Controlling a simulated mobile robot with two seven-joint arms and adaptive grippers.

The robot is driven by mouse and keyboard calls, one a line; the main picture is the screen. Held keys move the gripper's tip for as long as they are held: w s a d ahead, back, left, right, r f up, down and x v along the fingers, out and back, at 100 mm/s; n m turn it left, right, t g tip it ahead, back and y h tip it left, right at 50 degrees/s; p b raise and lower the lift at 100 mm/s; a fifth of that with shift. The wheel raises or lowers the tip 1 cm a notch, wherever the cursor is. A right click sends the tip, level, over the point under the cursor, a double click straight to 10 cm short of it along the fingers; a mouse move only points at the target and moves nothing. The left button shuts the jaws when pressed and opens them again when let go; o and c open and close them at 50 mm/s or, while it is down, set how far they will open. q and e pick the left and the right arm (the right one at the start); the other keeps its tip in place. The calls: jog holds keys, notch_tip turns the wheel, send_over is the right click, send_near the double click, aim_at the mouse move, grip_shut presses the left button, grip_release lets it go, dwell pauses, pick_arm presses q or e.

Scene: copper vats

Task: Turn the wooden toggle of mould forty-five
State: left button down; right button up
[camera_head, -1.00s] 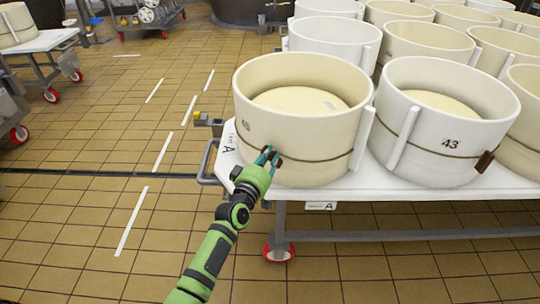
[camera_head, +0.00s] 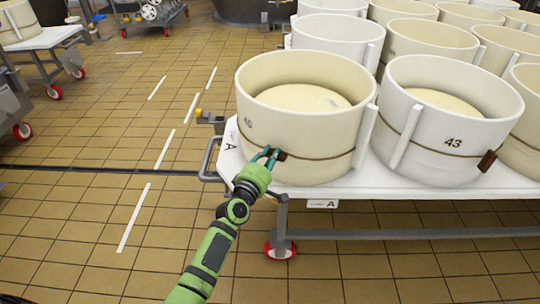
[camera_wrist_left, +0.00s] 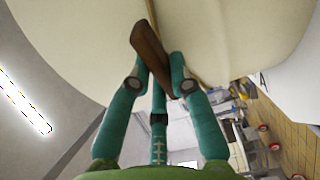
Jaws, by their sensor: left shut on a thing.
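The cream mould (camera_head: 300,135) at the front left of the table carries a small dark number, too faint to read surely. A thin cord runs around it. Its brown wooden toggle (camera_head: 281,156) sits on the cord at the mould's near side. My left gripper (camera_head: 272,154) is at the toggle. In the left wrist view, the toggle (camera_wrist_left: 150,55) stands slanted between the teal fingers (camera_wrist_left: 158,75), against the mould's wall, and the fingers are shut on it. The fingers partly hide the toggle in the head view. My right gripper is not in view.
A mould marked 43 (camera_head: 455,105) with its own toggle (camera_head: 487,161) stands close on the right. More moulds fill the white wheeled table (camera_head: 380,186) behind. A metal handle (camera_head: 208,158) juts from its left end. Tiled floor (camera_head: 90,220) at left is open.

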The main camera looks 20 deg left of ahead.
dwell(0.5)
pick_arm(q)
jog(key=c, duration=1.1)
grip_release()
jog(key=shift+s, duration=0.1)
jog(key=s, duration=0.8)
jog(key=s+a, duration=0.1)
jog(key=s, duration=0.2)
jog(key=shift+s+a, duration=0.1)
jog(key=shift+s, duration=0.3)
